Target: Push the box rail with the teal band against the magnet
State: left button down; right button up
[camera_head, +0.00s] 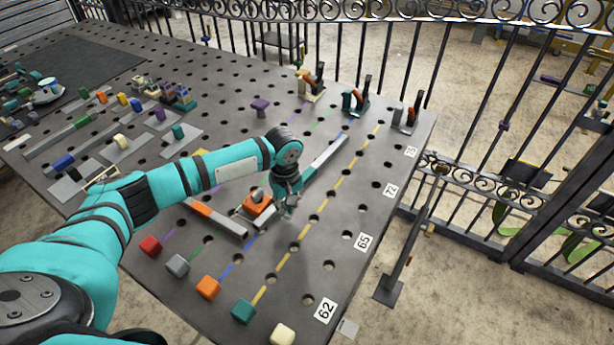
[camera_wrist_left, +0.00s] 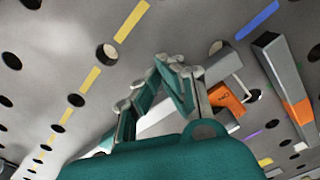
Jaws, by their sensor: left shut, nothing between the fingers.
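My left gripper (camera_head: 289,212) is shut and empty, low over the table by the yellow dashed line. Its fingertips also show in the left wrist view (camera_wrist_left: 168,66). A grey rail with an orange band (camera_head: 215,217) lies left of this block. My right gripper is not in view.
Coloured cubes, including a teal one (camera_head: 243,311), line the table's front edge. Toggle clamps (camera_head: 355,101) stand at the back right. A rail with a green part (camera_head: 80,123) lies far left. The right table strip is clear.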

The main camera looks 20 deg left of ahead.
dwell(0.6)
pick_arm(q)
jog(key=shift+f+b, duration=0.3)
jog(key=shift+f, duration=0.9)
jog(key=shift+r+p, duration=0.25)
jog(key=shift+p, duration=0.55)
jog(key=shift+a, duration=0.1)
dwell(0.4)
jog(key=shift+w+a, duration=0.1)
jog(key=shift+a, duration=0.4)
jog(key=shift+a, duration=0.1)
jog(key=shift+d+p, duration=0.75)
jog(key=shift+p, duration=0.05)
jog(key=shift+d, duration=0.55)
